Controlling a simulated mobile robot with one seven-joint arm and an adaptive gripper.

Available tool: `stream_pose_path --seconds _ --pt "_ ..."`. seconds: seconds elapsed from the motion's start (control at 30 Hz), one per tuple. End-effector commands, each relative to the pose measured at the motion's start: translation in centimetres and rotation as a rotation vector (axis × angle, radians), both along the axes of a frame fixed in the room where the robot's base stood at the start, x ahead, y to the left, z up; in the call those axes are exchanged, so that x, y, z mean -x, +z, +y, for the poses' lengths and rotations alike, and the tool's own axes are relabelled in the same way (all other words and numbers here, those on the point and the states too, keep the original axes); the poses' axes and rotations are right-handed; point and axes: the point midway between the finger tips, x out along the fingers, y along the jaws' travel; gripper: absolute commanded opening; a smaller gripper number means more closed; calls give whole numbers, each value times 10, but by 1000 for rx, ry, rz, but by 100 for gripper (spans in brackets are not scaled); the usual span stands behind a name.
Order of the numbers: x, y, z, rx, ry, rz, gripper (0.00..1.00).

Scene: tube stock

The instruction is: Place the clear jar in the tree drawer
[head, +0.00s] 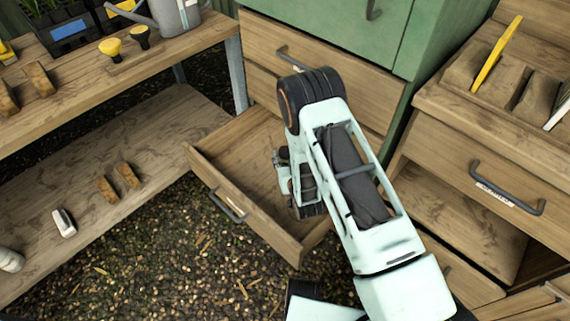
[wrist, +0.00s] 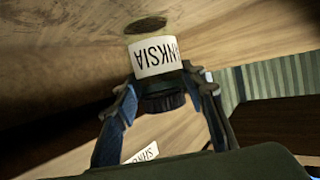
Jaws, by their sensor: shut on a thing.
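My gripper (wrist: 168,82) is shut on a small jar (wrist: 155,57) with a dark lid and a white label ending in "NKSIA". The label reads upside down in the wrist view. Clear glass is hard to make out; a dark brown round patch lies just past the jar's end. In the head view my arm reaches down over an open wooden drawer (head: 237,163), which is pulled out and looks empty where visible. The arm hides the jar and fingers there. I cannot read any name on this drawer.
A green cabinet (head: 330,30) stands behind, with a closed drawer (head: 345,85) above the open one. A wooden workbench (head: 165,62) is at left. A right-hand unit has a labelled drawer (head: 490,165). Another white label (wrist: 142,153) shows partly in the wrist view.

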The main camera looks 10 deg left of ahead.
Motion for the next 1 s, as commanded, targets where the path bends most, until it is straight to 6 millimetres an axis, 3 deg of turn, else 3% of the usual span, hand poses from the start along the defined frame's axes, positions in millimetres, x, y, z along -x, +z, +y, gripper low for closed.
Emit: stream_pose_path --seconds 0.17,0.4,0.77,0.8,0.93,1.0 --pt "-7 -9 4 0 0 -2 4" --pt "-9 -41 4 0 0 -1 4" --pt "-9 -45 4 -1 -1 -2 4" --pt "-8 -44 4 0 -1 -1 40" --pt "-8 -44 4 0 -1 0 55" --pt "-8 -44 4 0 0 0 56"
